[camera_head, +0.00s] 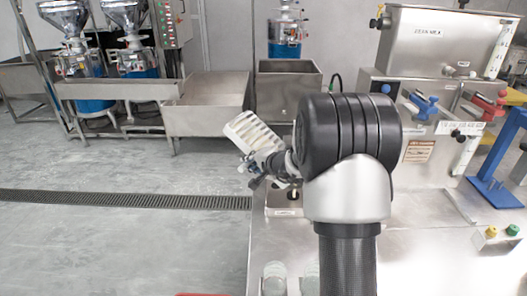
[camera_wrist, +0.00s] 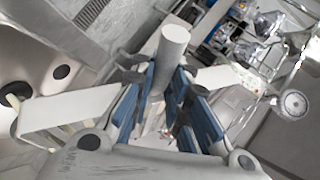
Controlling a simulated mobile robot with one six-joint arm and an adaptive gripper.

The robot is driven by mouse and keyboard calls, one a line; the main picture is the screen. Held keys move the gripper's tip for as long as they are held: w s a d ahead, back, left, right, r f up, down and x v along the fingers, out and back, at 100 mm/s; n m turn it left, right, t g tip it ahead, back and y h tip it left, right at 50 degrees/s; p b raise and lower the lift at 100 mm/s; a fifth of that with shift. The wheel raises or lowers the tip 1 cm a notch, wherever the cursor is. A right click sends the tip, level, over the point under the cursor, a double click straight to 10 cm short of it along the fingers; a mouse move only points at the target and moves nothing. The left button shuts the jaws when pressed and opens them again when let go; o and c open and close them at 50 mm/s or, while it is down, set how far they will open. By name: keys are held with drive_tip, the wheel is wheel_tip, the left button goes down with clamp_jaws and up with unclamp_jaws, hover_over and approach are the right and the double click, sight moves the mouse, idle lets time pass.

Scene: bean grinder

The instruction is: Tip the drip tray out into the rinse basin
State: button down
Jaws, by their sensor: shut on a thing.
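A pale, slotted drip tray (camera_head: 254,133) shows tilted in the head view, left of my arm and raised above the counter. My gripper (camera_head: 274,162) is at its lower right end and shut on it; my arm partly hides the grip. In the wrist view, the blue-padded fingers of my gripper (camera_wrist: 160,105) close around a light grey cylindrical part (camera_wrist: 173,46), perhaps the tray's handle. The tray's inside and any contents cannot be made out. Two open steel basins stand behind, one at left (camera_head: 205,122) and one nearer the middle (camera_head: 275,93); which is the rinse basin is unclear.
A steel machine (camera_head: 441,45) with blue and red handles stands right, beside a blue stand (camera_head: 493,181). Clear jars (camera_head: 274,277) stand at the counter's (camera_head: 440,262) near edge. Grinders (camera_head: 130,40) stand back left. A drain grate (camera_head: 120,199) crosses open floor.

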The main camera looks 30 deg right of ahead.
idle(0.3)
drive_tip(key=shift+t+y, duration=0.3)
drive_tip(key=shift+t, duration=0.3)
drive_tip(key=shift+r, duration=0.15)
drive_tip(key=shift+s+d+r, duration=0.2)
drive_tip(key=shift+s+r, duration=0.2)
drive_tip(key=shift+r, duration=0.1)
drive_tip(key=shift+r+p, duration=0.15)
drive_tip(key=shift+p, duration=0.6)
